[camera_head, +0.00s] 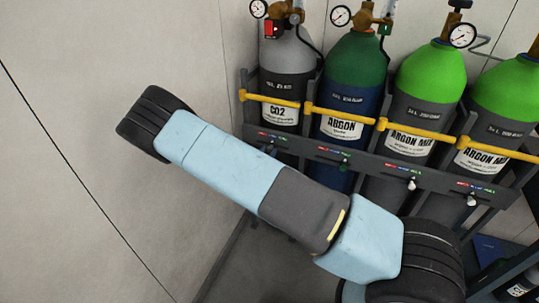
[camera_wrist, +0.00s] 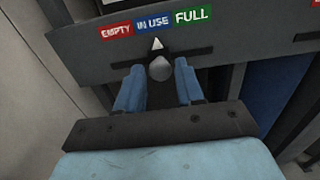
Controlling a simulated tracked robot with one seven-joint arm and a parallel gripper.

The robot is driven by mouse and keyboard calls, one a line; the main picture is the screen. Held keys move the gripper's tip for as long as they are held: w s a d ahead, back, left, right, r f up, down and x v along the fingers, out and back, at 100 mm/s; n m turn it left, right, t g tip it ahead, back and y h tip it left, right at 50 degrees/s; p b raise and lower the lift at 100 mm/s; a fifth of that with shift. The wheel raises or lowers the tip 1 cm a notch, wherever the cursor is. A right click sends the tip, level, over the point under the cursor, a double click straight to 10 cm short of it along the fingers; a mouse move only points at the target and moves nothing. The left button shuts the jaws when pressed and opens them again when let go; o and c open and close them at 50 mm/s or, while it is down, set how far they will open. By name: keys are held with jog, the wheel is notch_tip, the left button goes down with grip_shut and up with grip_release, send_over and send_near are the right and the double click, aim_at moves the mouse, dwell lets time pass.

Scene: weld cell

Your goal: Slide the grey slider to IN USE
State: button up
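The grey slider (camera_wrist: 159,69) is a round knob with a white pointer above it, on a dark slot in a grey panel in the wrist view. Its pointer stands below the blue IN USE label (camera_wrist: 153,24), between the red EMPTY label (camera_wrist: 116,31) and the green FULL label (camera_wrist: 193,17). My gripper (camera_wrist: 158,77) is open, with one blue finger to either side of the knob. Small gaps seem to show between knob and fingers; whether either touches cannot be told. My gripper cannot be made out in the head view.
A rack holds a grey CO2 cylinder (camera_head: 286,75), a blue and green argon cylinder (camera_head: 352,70) and two green-topped argon mix cylinders. Yellow bars (camera_head: 343,116) cross their fronts. Other sliders sit along the same panel. A pale wall (camera_head: 80,200) stands at the left.

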jog(key=shift+o, duration=1)
jog(key=shift+s, duration=0.1)
jog(key=v, duration=1.3)
jog(key=shift+s+a, duration=0.2)
jog(key=shift+s, duration=0.1)
